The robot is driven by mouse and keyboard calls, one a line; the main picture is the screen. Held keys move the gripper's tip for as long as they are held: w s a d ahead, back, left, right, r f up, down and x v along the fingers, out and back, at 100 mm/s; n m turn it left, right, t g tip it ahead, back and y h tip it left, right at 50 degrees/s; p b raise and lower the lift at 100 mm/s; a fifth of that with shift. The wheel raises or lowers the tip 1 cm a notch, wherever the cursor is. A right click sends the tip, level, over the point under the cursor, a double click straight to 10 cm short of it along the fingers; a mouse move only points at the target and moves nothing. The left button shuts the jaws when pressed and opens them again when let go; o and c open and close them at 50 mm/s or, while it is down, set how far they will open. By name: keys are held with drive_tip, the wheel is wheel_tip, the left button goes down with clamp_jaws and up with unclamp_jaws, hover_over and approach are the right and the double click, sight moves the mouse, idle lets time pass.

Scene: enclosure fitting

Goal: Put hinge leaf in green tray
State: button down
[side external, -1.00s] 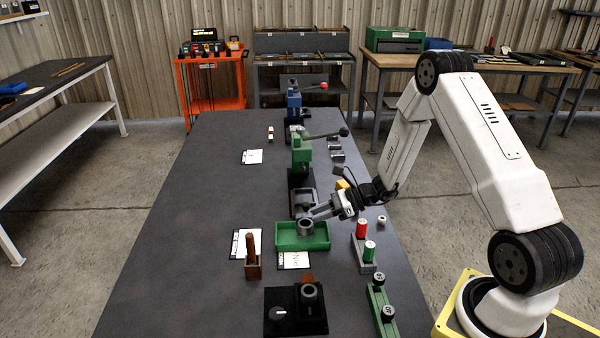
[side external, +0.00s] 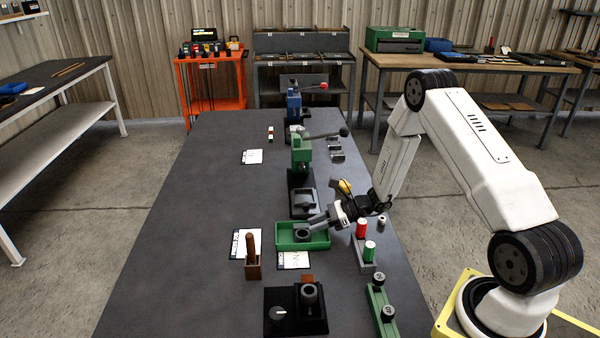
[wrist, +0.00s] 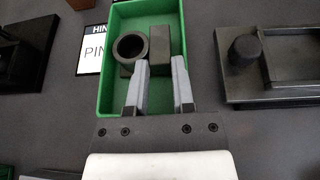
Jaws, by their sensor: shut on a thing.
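The hinge leaf (wrist: 160,40) is a dark grey part with a round ring (wrist: 130,47) at its side. My gripper (wrist: 160,62) is shut on it, with one finger on each side of its block. In the side view my gripper (side external: 312,227) reaches down from the right into the green tray (side external: 284,247), and the leaf's ring (side external: 302,234) shows within the tray walls. The green tray (wrist: 118,14) frames the leaf in the wrist view. Whether the leaf touches the tray floor, I cannot tell.
A green press (side external: 302,155) stands behind the tray. A holder with red (side external: 362,228) and green (side external: 369,250) cylinders stands to its right. A black fixture (side external: 283,312) and a wooden block with a handle (side external: 253,265) are nearer the camera. The table's left side is clear.

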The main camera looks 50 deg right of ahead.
drive_tip(key=shift+f, duration=0.2)
drive_tip(key=shift+c, duration=2.4)
unclamp_jaws()
drive_tip(key=shift+s+f, duration=0.1)
drive_tip(key=v, duration=1.2)
drive_tip(key=shift+r, duration=0.3)
